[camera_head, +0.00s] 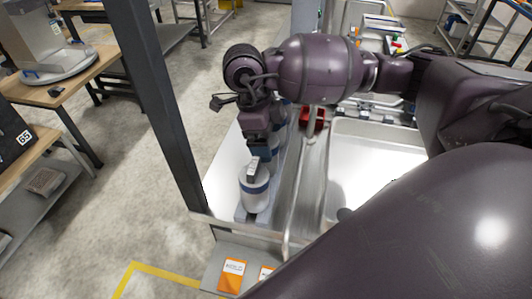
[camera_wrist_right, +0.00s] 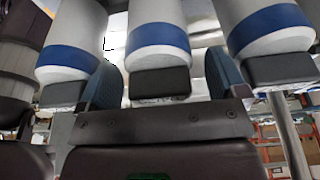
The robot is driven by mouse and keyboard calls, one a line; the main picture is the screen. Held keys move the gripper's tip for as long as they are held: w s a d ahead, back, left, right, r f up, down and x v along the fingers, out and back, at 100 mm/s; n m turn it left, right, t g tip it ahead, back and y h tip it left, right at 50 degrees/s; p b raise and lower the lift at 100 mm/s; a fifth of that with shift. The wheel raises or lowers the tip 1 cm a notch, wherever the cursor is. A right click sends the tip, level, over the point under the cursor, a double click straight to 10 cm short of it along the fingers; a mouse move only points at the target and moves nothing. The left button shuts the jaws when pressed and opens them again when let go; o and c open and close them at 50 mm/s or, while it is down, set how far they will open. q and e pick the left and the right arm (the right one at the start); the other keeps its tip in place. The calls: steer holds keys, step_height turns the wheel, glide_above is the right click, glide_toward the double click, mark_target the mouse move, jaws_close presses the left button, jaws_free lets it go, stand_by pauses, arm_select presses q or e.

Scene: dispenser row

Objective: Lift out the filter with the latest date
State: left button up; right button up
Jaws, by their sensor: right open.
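White cylindrical filters with blue bands and dark blocks on their ends stand in a row. In the head view the nearest filter (camera_head: 256,197) is in plain sight, and the others are mostly hidden behind my right arm. My right gripper (camera_head: 259,152) is just behind and above it. In the right wrist view three filters show: left (camera_wrist_right: 72,50), middle (camera_wrist_right: 158,42) and right (camera_wrist_right: 268,30). The open fingers of my right gripper (camera_wrist_right: 163,72) flank the dark block of the middle filter; contact is unclear. I can read no dates. My left gripper is not in view.
Orange-and-white cards (camera_head: 232,274) lie on the ledge in front of the row. A dark post (camera_head: 160,110) stands to the left. A bright metal basin (camera_head: 375,160) and a red object (camera_head: 312,122) are to the right. Open floor lies left of the post.

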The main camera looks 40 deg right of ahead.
steer(key=shift+f, duration=0.25)
steer(key=shift+c, duration=0.4)
steer(key=c, duration=1.3)
step_height(320, 180, up, 10)
steer(key=shift+r, duration=0.1)
